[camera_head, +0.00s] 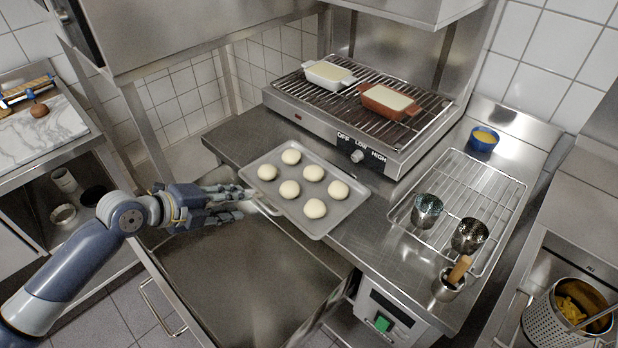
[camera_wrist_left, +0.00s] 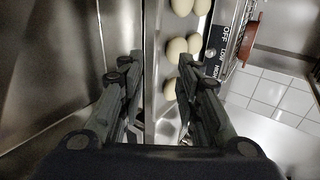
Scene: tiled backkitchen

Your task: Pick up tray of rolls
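A grey metal tray (camera_head: 341,212) with several pale round rolls (camera_head: 290,189) rests on the steel counter, in front of the grill. A handle (camera_head: 266,208) sticks out from its left side. My left gripper (camera_head: 246,203) is at that side, close to the handle. In the left wrist view its two fingers (camera_wrist_left: 160,62) are spread apart. The tray's edge (camera_wrist_left: 163,120) shows in the gap between them, and rolls (camera_wrist_left: 177,46) show beyond. I cannot tell whether the fingers touch the tray. My right gripper is not in view.
A grill (camera_head: 365,125) with a white dish (camera_head: 329,75) and a red-brown dish (camera_head: 389,101) stands behind the tray. A wire rack (camera_head: 490,195) with metal cups (camera_head: 426,211) is to the right. Below my left gripper is a bare steel surface (camera_head: 245,285). A pot (camera_head: 570,310) stands at far right.

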